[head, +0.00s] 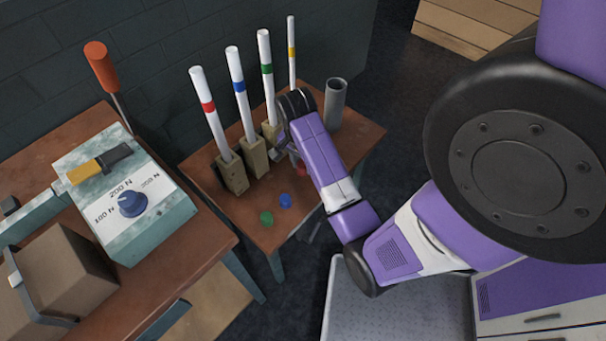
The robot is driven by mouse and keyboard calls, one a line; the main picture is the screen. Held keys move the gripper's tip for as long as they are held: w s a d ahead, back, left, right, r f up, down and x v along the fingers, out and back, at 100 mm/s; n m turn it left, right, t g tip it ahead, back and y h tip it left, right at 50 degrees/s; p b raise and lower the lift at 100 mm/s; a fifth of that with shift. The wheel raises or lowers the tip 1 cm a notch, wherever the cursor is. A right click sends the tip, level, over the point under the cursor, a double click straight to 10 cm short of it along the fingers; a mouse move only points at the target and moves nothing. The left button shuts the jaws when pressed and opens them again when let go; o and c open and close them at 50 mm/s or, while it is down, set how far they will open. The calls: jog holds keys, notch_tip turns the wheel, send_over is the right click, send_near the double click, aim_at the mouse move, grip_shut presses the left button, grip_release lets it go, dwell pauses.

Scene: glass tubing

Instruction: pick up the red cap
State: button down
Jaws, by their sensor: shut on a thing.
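The red cap (302,168) shows as a small red patch beside my purple forearm, over the right part of the small wooden table. My gripper (297,160) is mostly hidden behind the forearm and wrist. Its tips meet at the red cap, and it is shut on it. Whether the cap touches the tabletop cannot be told.
A green cap (266,218) and a blue cap (285,200) lie near the table's front edge. White tubes with red (208,107), blue (240,87), green (267,69) and yellow (291,52) bands stand behind. A grey cylinder (335,104) stands at right.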

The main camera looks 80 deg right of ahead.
notch_tip(320, 180, up, 9)
jog(key=p, duration=0.3)
jog(key=shift+p, duration=0.35)
jog(key=shift+r+p, duration=0.8)
jog(key=shift+p, duration=0.05)
jog(key=shift+w, duration=0.15)
